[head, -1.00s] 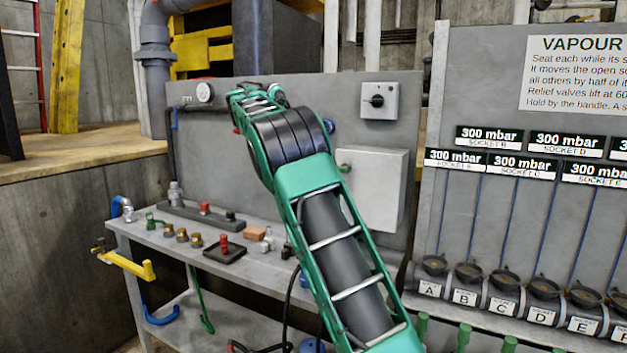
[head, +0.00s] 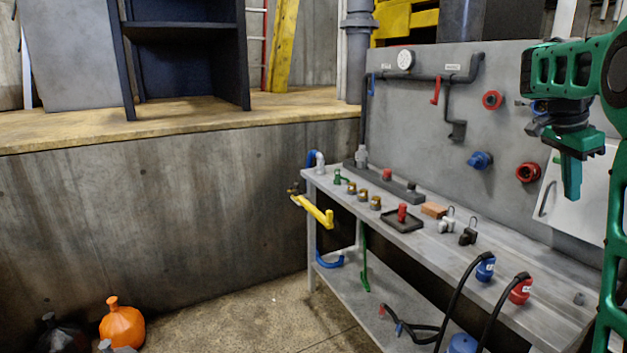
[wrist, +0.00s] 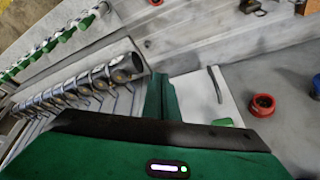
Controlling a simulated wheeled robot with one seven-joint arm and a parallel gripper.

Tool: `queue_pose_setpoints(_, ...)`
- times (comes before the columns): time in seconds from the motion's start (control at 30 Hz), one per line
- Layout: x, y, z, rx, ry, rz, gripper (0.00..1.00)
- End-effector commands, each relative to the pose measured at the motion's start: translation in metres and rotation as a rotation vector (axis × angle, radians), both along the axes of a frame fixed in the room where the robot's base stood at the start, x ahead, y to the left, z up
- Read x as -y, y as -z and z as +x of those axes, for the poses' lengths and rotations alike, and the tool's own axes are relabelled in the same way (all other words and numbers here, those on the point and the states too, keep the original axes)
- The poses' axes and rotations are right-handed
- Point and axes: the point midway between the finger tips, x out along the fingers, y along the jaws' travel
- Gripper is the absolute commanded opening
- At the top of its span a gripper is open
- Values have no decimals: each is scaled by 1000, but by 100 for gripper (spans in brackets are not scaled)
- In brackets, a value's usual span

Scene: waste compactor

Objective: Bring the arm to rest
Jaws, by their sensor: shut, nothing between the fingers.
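My gripper (head: 571,178) is at the right of the head view, on the end of my green arm. Its green fingers are together, point downward and hold nothing. It hangs in front of the grey back panel (head: 440,120), beside the white box (head: 580,203), and above the workbench. In the wrist view my shut gripper (wrist: 160,98) shows from behind, with the white box door and its dark handle just beyond. I cannot tell the exact gap between the fingers and the box.
The grey bench (head: 410,240) carries small fittings, a brick (head: 434,210) and two hose couplings, one blue (head: 485,267) and one red (head: 520,288). A red ring fitting (wrist: 262,105) sits on the panel. A yellow handle (head: 315,211) sticks out at the bench's left end.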

Motion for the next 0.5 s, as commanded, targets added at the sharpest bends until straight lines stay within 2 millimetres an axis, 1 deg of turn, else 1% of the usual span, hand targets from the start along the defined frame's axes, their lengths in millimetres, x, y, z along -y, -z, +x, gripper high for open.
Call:
queue_pose_setpoints(0.03, -3, 8, -23, -24, -55, 30, 0)
queue_pose_setpoints(0.17, -20, 32, -72, -82, -223, 99, 0)
queue_pose_setpoints(0.2, -27, 40, -87, -98, -277, 119, 0)
queue_pose_setpoints(0.27, -38, 52, -110, -118, -357, 147, 0)
queue_pose_setpoints(0.3, -47, 60, -125, -131, -413, 166, 0)
queue_pose_setpoints(0.37, -61, 73, -148, -147, -494, 193, 0)
queue_pose_setpoints(0.5, -99, 106, -202, -178, -692, 252, 0)
